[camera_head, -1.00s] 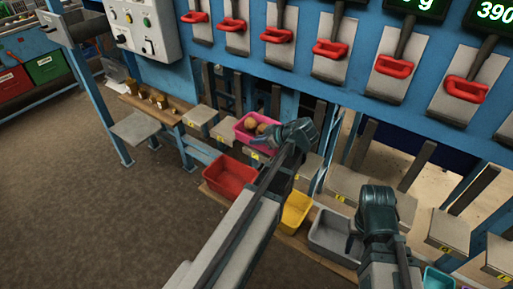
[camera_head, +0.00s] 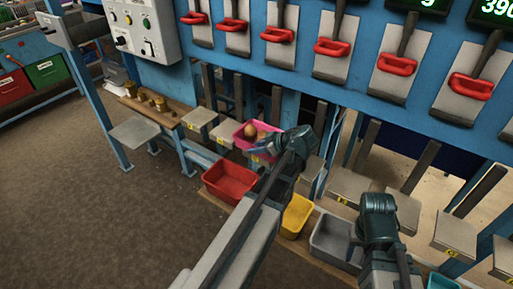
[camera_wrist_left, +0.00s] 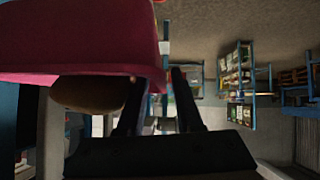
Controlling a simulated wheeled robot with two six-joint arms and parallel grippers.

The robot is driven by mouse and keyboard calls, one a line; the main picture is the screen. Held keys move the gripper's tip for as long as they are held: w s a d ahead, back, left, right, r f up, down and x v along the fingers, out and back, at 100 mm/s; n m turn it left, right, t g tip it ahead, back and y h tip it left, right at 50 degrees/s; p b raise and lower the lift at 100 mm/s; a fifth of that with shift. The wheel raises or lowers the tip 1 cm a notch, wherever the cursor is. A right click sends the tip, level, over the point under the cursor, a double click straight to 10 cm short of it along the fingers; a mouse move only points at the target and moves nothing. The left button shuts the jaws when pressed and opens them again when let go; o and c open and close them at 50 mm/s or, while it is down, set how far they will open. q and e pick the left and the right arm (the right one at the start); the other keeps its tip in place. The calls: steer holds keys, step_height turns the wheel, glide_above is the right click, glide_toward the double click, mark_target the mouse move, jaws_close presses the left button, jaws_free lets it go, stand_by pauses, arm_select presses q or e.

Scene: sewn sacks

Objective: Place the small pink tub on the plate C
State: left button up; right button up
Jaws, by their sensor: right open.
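The pink tub (camera_head: 240,139) holds brown round items (camera_head: 250,132) and sits over a small plate in the row behind the red tub. The plate's label is partly covered and I cannot read it surely. My left gripper (camera_head: 264,146) is at the tub's right front side. In the left wrist view the tub (camera_wrist_left: 80,35) fills the upper left, its edge near the fingertips. The left fingers (camera_wrist_left: 160,85) stand apart with a visible gap; contact with the wall is unclear. My right gripper (camera_head: 362,232) is open and empty, in front of the plates on the right.
A red tub (camera_head: 230,182), a yellow tub (camera_head: 297,215) and a grey tub (camera_head: 331,239) stand on the low front shelf. Several small plates line the blue frame, with levers and red handles (camera_head: 333,47) above. Brown pots (camera_head: 160,104) stand far left.

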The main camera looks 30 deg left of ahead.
arm_select(q)
steer(key=shift+r, duration=0.1)
steer(key=shift+d+r+p, duration=0.2)
steer(key=shift+r+p, duration=0.1)
steer(key=shift+p, duration=0.1)
steer(key=p+v, duration=0.6)
steer(key=v, duration=0.4)
steer(key=s+d+f+m+g+h, duration=0.1)
steer(key=s+d+f+m+h, duration=0.3)
steer(key=s+d+m, duration=0.3)
steer(key=s+d+f+m+h, duration=0.4)
steer(key=s+d+m, duration=0.4)
steer(key=d+m, duration=0.6)
steer(key=shift+d+g+h+p, duration=0.35)
steer(key=shift+d+g+h, duration=0.05)
steer(key=shift+d+h, duration=0.2)
steer(key=shift+s, duration=0.15)
